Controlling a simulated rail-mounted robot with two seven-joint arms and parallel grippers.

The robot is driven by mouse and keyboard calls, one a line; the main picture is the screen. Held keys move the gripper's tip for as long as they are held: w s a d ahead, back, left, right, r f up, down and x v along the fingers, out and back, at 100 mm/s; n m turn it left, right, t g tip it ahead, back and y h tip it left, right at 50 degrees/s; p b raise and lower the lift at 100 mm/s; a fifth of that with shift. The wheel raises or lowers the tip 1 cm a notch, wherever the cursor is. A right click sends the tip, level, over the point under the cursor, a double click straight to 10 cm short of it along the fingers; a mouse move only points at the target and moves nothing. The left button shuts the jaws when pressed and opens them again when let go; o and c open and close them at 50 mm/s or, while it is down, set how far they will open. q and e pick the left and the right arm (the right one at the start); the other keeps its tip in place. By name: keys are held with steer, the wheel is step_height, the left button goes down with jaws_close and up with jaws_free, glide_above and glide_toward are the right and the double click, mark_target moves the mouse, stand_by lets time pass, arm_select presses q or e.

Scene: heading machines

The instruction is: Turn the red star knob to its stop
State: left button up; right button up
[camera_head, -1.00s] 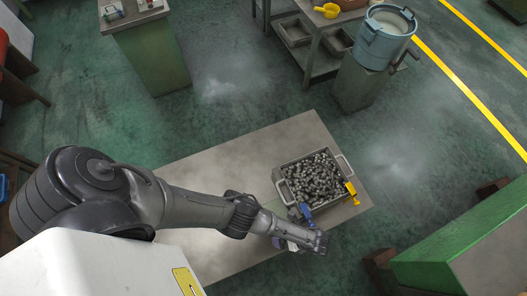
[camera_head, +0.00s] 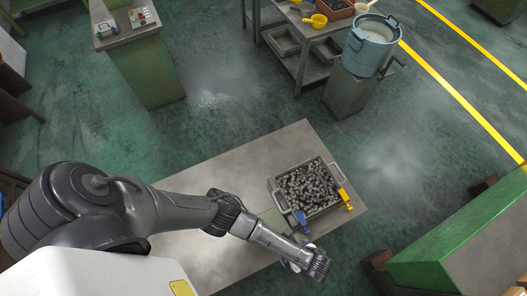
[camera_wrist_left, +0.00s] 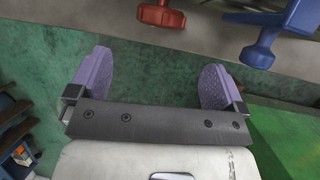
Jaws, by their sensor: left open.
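The red star knob (camera_wrist_left: 161,15) shows at the top of the left wrist view, at the edge of a grey surface. Its upper part is cut off by the frame. I cannot make it out in the head view. My left gripper (camera_wrist_left: 155,68) is open, with its two purple pads apart and nothing between them. The knob lies beyond the fingertips, roughly in line with the gap and apart from them. In the head view my left wrist hangs over the table's lower right edge and mostly hides the gripper. My right gripper is not in view.
A blue part with a rounded end (camera_wrist_left: 258,56) juts out right of the knob. A grey bin of dark metal pieces (camera_head: 276,197) stands on the table (camera_head: 210,180), with blue (camera_head: 301,221) and yellow (camera_head: 345,200) parts beside it. A green machine (camera_head: 450,245) stands at right.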

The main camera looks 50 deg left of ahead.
arm_select(q)
steer(key=s+d+r+n+h, duration=0.35)
steer(key=r+n+h, duration=0.2)
steer(key=r, duration=0.25)
steer(key=s+a+r+n+t, duration=0.1)
steer(key=a+r+n, duration=0.2)
steer(key=a, duration=0.4)
steer(key=s+a+r+n+t, duration=0.1)
steer(key=a+r+n, duration=0.2)
steer(key=a, duration=0.3)
steer(key=s+a+r+n+t+b, duration=0.1)
steer(key=a+r+n, duration=0.2)
steer(key=a+n, duration=0.2)
steer(key=a, duration=0.2)
steer(key=shift+s+a+n+t, duration=0.3)
steer(key=shift+a+n, duration=0.05)
